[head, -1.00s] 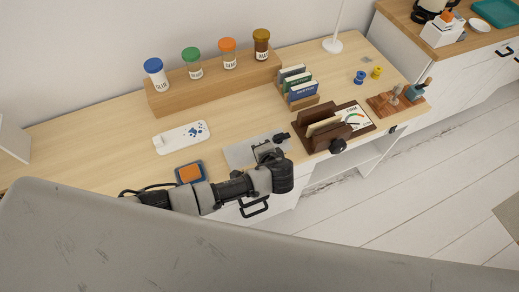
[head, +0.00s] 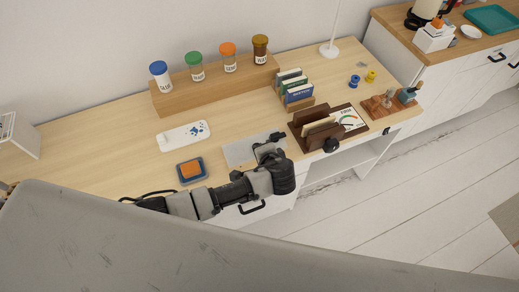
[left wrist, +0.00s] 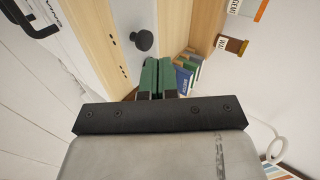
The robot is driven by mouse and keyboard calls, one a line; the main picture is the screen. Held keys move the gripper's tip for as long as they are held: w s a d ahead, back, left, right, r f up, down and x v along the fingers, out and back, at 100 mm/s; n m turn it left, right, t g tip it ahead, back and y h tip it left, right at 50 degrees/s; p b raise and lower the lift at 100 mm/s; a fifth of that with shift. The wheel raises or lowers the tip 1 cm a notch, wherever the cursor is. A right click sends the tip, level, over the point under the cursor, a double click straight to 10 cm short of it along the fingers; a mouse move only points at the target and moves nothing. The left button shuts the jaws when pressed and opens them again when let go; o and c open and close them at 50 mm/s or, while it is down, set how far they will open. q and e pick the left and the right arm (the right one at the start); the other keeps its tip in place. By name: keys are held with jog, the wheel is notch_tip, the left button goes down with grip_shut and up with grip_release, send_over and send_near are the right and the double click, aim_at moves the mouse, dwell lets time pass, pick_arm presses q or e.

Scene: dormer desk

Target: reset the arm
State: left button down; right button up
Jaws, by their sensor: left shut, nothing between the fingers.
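My left arm comes in from the left in the head view, low over the front of the desk. Its gripper (head: 266,152) is near the front edge, by a grey plate (head: 240,153) with a black knob (head: 277,137). In the left wrist view the green-padded fingers (left wrist: 158,77) are together with nothing between them, and the black knob (left wrist: 142,40) shows beyond their tips. My right gripper is in neither view.
A wooden shelf (head: 172,103) holds several capped jars. A card rack (head: 297,103), a dark wooden holder with a dial (head: 299,139), an orange pad in a blue tray (head: 192,181) and a white card (head: 172,139) are on the desk. The left desk top is mostly clear.

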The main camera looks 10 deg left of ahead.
pick_arm(q)
jog(key=s+d+r+b, duration=0.1)
jog(key=s+d, duration=0.2)
jog(key=s, duration=0.1)
jog(key=s+a+f+n+g+h+b, duration=0.1)
jog(key=s+a+f+g+h, duration=0.25)
jog(key=f, duration=0.85)
jog(key=s+a+f+g, duration=0.2)
jog(key=s+a+f, duration=0.35)
jog(key=f, duration=0.65)
jog(key=s+a+f+n+g, duration=0.1)
jog(key=s+a+f+n, duration=0.1)
jog(key=s, duration=0.7)
jog(key=s+a+f+n+h+b, duration=0.1)
jog(key=s+a+f+n, duration=0.1)
jog(key=s+a+f, duration=0.2)
jog(key=s+a+f+n+g+h, duration=0.1)
jog(key=s+a+f+n, duration=0.2)
jog(key=s+f, duration=0.4)
jog(key=s, duration=0.6)
jog(key=shift+s+a+f+g, duration=0.15)
jog(key=shift+s+f+g, duration=0.15)
jog(key=shift+s+g, duration=0.1)
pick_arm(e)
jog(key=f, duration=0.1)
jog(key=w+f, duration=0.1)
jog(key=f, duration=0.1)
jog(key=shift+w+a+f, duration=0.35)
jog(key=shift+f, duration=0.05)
